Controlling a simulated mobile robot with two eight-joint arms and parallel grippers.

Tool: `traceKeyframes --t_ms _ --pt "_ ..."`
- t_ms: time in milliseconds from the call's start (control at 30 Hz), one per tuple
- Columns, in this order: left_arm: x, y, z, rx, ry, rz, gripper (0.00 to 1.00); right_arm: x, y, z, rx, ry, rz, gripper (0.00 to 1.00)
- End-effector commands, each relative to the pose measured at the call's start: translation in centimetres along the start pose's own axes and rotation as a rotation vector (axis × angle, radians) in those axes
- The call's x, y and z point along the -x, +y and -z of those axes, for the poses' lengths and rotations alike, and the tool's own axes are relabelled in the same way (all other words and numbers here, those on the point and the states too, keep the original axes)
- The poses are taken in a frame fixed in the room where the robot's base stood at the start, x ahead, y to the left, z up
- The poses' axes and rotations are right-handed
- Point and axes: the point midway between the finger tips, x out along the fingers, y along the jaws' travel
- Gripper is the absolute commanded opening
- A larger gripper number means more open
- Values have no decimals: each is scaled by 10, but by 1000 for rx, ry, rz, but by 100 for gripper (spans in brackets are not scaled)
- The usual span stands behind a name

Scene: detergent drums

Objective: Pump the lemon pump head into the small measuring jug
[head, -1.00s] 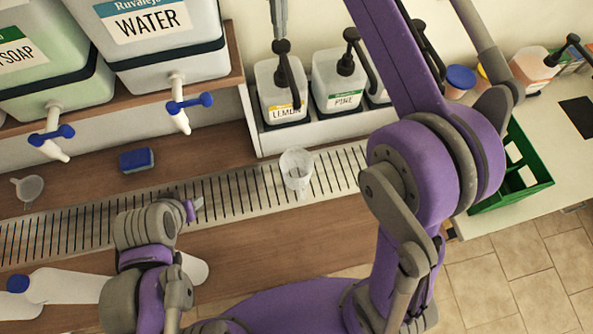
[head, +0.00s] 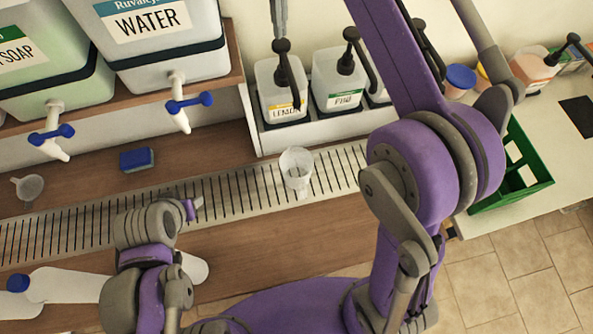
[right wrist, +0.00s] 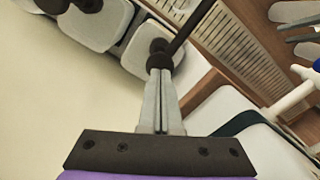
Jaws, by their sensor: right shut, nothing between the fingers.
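The lemon bottle (head: 268,80) is a pale jug with a yellow-edged label, standing on a low shelf. Its dark pump head (head: 281,46) has a long spout pointing forward, toward the side where the small measuring jug (head: 296,170) stands. That clear jug is upright on the slotted drip grate. My right gripper (head: 279,28) is shut and points down at the top of the pump head. In the right wrist view its closed fingers (right wrist: 159,70) meet a dark pump head (right wrist: 160,48); contact is hard to judge. My left gripper (head: 196,205) is low over the grate; its fingers are unclear.
A pine bottle (head: 335,85) stands right beside the lemon one. Large water (head: 170,70) and soap drums with blue taps are at left. A blue sponge (head: 137,159) and a funnel-like piece (head: 28,188) lie left. A green crate (head: 520,170) is at right.

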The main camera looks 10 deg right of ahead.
Motion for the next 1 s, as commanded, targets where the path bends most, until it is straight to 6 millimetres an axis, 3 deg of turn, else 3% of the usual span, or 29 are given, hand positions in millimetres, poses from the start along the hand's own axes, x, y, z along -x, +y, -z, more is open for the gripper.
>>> traceKeyframes --t_ms 567,1000 --pt "0 0 0 0 0 0 50 -1 0 0 0 0 0 0" --pt "-11 0 -12 0 -11 0 50 -25 0 0 0 -2 1 0"
